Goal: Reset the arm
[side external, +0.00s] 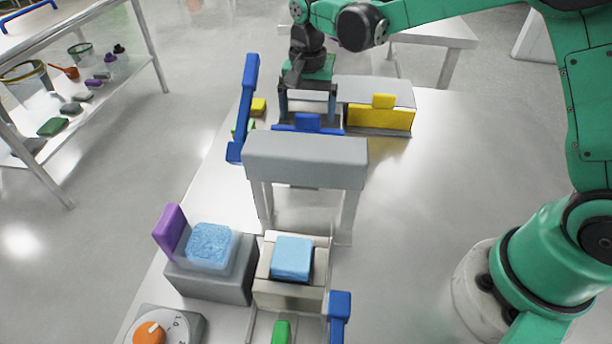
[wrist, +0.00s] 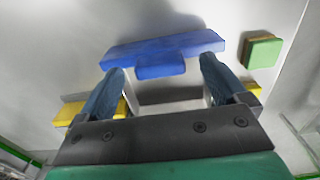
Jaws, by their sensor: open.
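My gripper (side external: 307,108) hangs at the far end of the white table (side external: 420,190), fingers pointing down. In the wrist view my gripper (wrist: 163,70) is open, its two blue-grey fingers apart with nothing held between them. A blue bar with a raised tab (side external: 307,122) lies just by the fingers; the wrist view shows this blue bar (wrist: 205,42) beyond the fingertips. Whether the fingers touch it I cannot tell. The grey bridge-like stand (side external: 305,160) partly hides the bar in the side view.
A yellow-fronted box (side external: 380,118) stands right of my gripper, a tall blue handle (side external: 243,108) left. Nearer are a grey box with blue granular material (side external: 210,245), a light blue block (side external: 292,258) and an orange dial (side external: 149,335).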

